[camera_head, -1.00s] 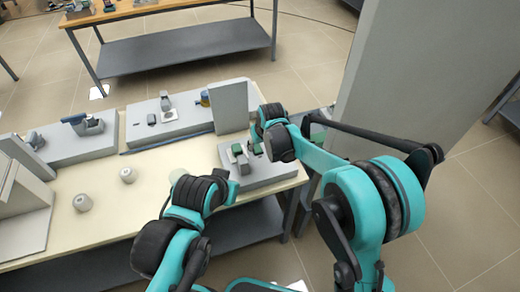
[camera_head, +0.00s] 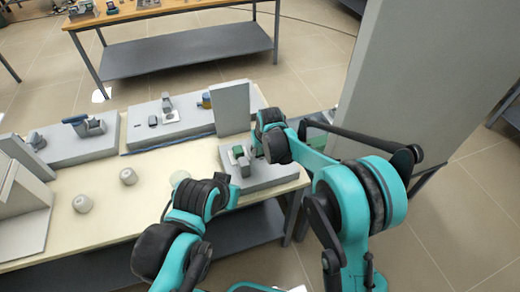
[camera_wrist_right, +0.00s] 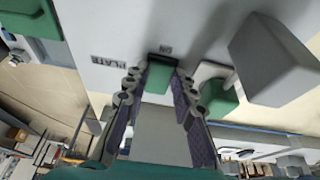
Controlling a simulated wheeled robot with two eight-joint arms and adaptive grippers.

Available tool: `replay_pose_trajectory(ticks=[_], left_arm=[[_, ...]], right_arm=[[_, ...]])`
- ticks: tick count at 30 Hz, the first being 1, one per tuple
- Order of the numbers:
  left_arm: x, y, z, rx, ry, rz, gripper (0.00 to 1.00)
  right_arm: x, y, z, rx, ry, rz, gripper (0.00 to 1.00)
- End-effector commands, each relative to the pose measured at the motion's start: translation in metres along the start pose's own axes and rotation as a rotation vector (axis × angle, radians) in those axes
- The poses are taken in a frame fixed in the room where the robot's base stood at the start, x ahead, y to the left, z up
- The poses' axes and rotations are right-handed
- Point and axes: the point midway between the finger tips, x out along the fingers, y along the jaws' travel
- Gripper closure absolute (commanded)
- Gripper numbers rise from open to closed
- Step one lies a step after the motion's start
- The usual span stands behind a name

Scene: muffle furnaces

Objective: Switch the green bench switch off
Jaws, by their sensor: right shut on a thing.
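The green bench switch (camera_wrist_right: 160,82) is a small green block on a dark base, set in a pale panel marked "PLATE". In the right wrist view my right gripper (camera_wrist_right: 160,92) has one finger on each side of it, shut on it. In the head view my right gripper (camera_head: 254,148) reaches the grey switch base (camera_head: 270,174) from the right; its fingers are small there and partly hidden by my arm. My left arm comes up from below, and its gripper end (camera_head: 232,192) is in front of the base; its fingers cannot be made out.
A second green part (camera_wrist_right: 216,98) with a pale bracket is close to the right finger, beside a large grey block (camera_wrist_right: 275,58). An upright grey panel (camera_head: 232,108) stands behind the base. Two small pale cups (camera_head: 128,177) (camera_head: 82,204) are on the bench at left.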

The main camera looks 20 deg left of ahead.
Motion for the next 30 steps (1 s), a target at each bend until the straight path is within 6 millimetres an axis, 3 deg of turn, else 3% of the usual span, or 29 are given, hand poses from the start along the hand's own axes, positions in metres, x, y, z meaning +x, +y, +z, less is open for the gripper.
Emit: replay_pose_trajectory(ticks=[9,21,22,24,30], left_arm=[[-0.019,0.0,-0.013,0.0,0.0,0.0,1.0],[-0.019,0.0,-0.014,0.0,0.0,0.0,1.0],[-0.019,0.0,-0.014,0.0,0.0,0.0,1.0],[-0.019,0.0,-0.014,0.0,0.0,0.0,1.0],[-0.019,0.0,-0.014,0.0,0.0,0.0,1.0]], right_arm=[[-0.003,0.0,-0.01,-0.001,-0.23,0.0,1.0],[-0.002,0.0,-0.009,0.0,-0.265,0.0,1.0],[-0.002,0.0,-0.009,0.0,-0.265,0.0,0.69],[-0.002,0.0,-0.009,0.0,-0.265,0.0,0.53],[-0.002,0.0,-0.009,0.0,-0.265,0.0,0.53]])
